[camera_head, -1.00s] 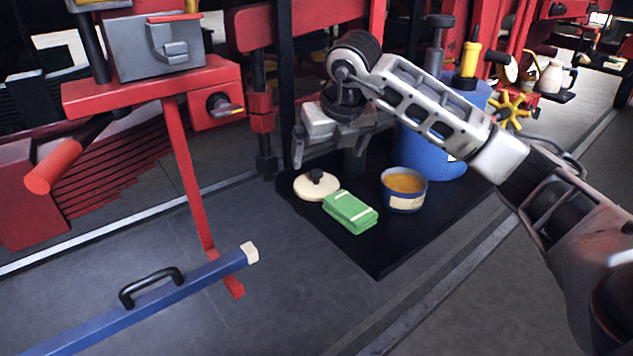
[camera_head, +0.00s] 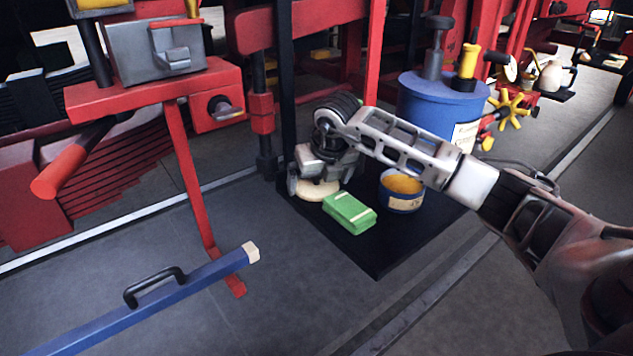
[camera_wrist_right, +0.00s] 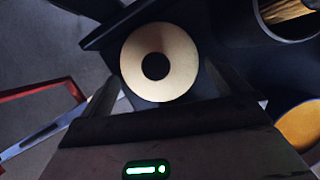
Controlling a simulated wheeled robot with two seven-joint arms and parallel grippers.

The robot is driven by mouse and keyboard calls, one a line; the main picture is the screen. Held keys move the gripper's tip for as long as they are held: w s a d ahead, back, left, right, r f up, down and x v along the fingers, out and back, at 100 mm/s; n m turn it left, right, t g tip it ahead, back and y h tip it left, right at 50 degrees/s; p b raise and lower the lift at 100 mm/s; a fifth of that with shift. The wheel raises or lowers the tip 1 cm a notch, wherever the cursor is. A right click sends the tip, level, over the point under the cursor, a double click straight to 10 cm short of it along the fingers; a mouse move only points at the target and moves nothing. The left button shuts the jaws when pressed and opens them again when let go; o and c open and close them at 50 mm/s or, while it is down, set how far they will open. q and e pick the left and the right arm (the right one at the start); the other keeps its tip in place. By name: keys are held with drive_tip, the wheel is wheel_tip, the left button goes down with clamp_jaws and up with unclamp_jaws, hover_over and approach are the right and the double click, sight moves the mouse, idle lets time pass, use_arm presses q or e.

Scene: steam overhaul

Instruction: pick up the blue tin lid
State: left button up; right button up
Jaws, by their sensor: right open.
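The tin lid is a round cream disc with a dark knob in its middle. In the head view the lid (camera_head: 318,193) lies on the black mat (camera_head: 378,258), mostly hidden under my right gripper (camera_head: 318,184). In the right wrist view the lid (camera_wrist_right: 133,62) shows whole, with the open fingers of my right gripper (camera_wrist_right: 160,92) on either side of its near part. I cannot tell whether the fingers touch it. The small blue tin (camera_head: 402,203), open with orange-brown contents, stands to the right. My left gripper is not in view.
A green block (camera_head: 349,213) lies close in front of the lid. A big blue drum (camera_head: 430,105) stands behind the tin. A red stand (camera_head: 178,180) and a blue bar with a black handle (camera_head: 150,312) are to the left. The mat's front part is clear.

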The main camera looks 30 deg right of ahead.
drive_tip(key=c, duration=0.8)
drive_tip(key=shift+r, duration=0.15)
